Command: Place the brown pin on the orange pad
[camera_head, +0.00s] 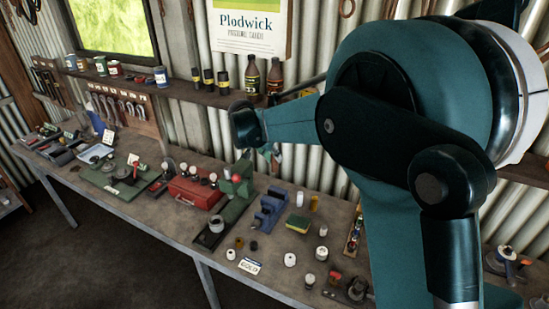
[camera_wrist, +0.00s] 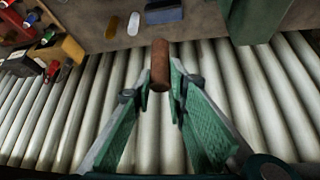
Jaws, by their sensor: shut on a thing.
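The brown pin (camera_wrist: 160,65) is a plain round rod. In the wrist view it sits between the fingertips of my gripper (camera_wrist: 165,87), which is shut on it. Most of the pin sticks out past the fingertips, in front of the corrugated wall. In the head view my gripper (camera_head: 271,153) hangs above the workbench near the wall, partly hidden by my arm, and the pin is hard to make out there. I cannot clearly identify a flat orange pad in either view. A small rounded orange-yellow item (camera_wrist: 111,26) shows on the bench in the wrist view.
A shelf (camera_head: 190,94) with bottles runs along the wall. My arm covers the bench's right part.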

